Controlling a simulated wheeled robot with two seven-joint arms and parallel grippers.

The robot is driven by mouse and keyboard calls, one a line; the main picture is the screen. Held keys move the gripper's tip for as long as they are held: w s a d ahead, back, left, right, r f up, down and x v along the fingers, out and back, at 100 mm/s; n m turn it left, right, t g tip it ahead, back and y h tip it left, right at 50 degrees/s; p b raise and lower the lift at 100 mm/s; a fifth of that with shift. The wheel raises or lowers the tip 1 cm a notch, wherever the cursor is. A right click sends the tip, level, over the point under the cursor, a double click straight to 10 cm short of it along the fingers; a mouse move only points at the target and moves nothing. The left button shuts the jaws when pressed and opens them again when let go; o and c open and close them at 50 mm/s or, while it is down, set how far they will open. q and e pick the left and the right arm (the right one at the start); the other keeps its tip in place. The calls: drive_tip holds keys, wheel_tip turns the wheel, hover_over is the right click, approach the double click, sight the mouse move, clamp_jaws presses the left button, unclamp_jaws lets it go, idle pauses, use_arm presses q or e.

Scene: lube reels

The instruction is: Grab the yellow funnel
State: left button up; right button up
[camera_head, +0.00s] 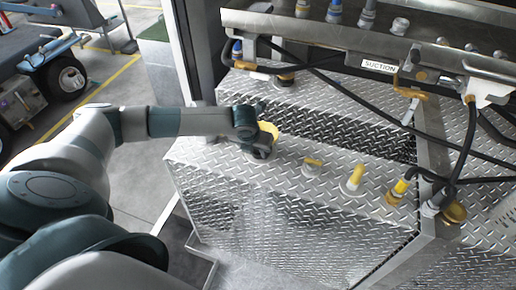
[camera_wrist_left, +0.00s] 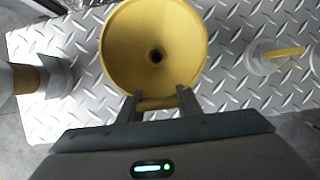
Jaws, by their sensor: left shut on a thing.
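The yellow funnel (camera_wrist_left: 153,45) fills the top middle of the left wrist view, its wide mouth facing the camera with a dark hole at its centre. My left gripper (camera_wrist_left: 160,100) has its two fingers closed at the near rim of the funnel, on a yellow part there. In the head view the funnel (camera_head: 268,130) shows partly behind my left gripper (camera_head: 261,148), over the diamond-plate top. Whether the funnel touches the plate is hidden. My right gripper is not in view.
Black hoses (camera_head: 345,85) and a rail with a SUCTION label (camera_head: 379,66) lie behind. In the wrist view a clear cap (camera_wrist_left: 265,57) stands right of the funnel.

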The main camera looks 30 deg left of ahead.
use_arm(q)
drive_tip(key=shift+r+b, duration=0.35)
drive_tip(key=shift+r, duration=0.2)
wheel_tip(320, 180, up, 9)
drive_tip(key=b, duration=0.3)
drive_tip(key=shift+f, duration=0.1)
